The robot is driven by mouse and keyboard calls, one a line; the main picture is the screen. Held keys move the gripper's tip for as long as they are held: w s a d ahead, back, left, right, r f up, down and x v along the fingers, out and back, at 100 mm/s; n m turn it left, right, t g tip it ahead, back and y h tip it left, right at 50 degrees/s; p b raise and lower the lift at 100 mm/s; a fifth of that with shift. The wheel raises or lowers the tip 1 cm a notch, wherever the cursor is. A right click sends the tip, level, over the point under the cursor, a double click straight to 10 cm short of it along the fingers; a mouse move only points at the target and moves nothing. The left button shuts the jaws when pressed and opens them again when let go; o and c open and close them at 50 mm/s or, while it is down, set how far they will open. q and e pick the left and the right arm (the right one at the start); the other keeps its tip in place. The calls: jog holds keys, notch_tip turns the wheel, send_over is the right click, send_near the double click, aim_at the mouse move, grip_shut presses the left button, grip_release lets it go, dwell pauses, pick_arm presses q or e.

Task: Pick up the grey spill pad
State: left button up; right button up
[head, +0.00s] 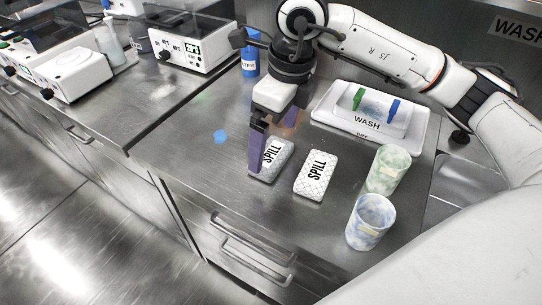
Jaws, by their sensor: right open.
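The grey spill pad (276,165) lies on the steel counter (200,165), with dark SPILL lettering on top. A white quilted spill pad (316,174) lies just right of it, with a small gap between them. My right gripper (272,145) is open and points down at the grey pad. Its purple finger is at the pad's left side and covers part of it. The other finger is behind, near the pad's far side. I cannot tell whether either finger touches the pad. My left gripper is not in view.
Two mottled cups, a green one (388,168) and a blue one (370,222), stand right of the pads. A white WASH tray (417,137) is behind. A blue bottle (249,62) and a lab device (187,42) stand at the back. The counter left of the pads is mostly clear.

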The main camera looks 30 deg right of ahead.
aim_at(271, 153)
jog(key=shift+w+a+f, duration=0.1)
jog(key=shift+w+f, duration=0.05)
jog(key=shift+f, duration=0.8)
jog(key=shift+w+f, duration=0.15)
jog(key=shift+f, duration=0.8)
jog(key=c, duration=0.9)
notch_tip(271, 153, up, 10)
jog(key=shift+r, duration=0.1)
jog(key=shift+o, duration=0.9)
jog(key=shift+c, duration=0.6)
